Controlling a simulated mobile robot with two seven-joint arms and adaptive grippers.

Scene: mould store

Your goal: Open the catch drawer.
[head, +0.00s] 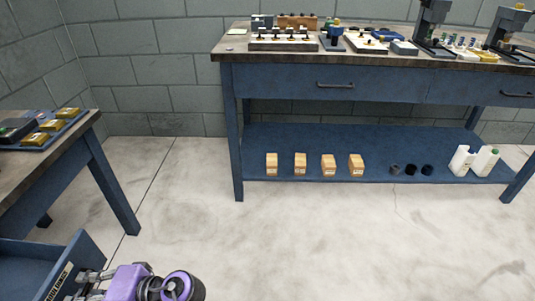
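A blue drawer (88,258) stands pulled out below the left table, at the lower left of the head view. Its open top shows part of the inside, and a pale label with dark lettering is on its front. The frame's bottom edge cuts off part of the gripper and drawer. The drawer's handle is not clearly seen, so I cannot tell whether the fingers are closed on it.
The left table (70,152) carries a tray of yellow blocks. A blue workbench (290,80) at the back has shut drawers, tools on top, and wooden blocks and white bottles on its lower shelf (300,140). The concrete floor (320,240) between is clear.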

